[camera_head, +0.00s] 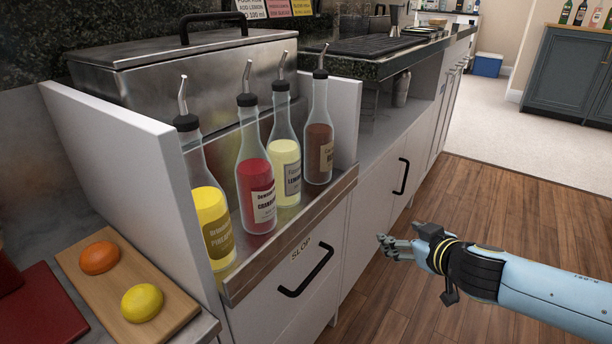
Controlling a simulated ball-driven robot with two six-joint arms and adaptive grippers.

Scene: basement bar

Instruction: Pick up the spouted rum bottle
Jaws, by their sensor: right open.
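Several clear bottles with dark caps and metal spouts stand in a row in a metal rail. The one at the right end, with brown-red liquid and a tan label, looks like the rum bottle (319,140); its label is too small to read surely. It stands upright, and nothing holds it. My right gripper (383,246) is open and empty, lower and to the right of the bottle, in front of the white cabinet and clear of the rail. My left gripper is out of view.
A pale yellow bottle (285,160) stands close left of the brown one, then a red bottle (255,180) and a yellow bottle (208,210). White side panels bound the rail; the right panel (346,125) is close by. A drawer handle (307,272) sticks out below.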

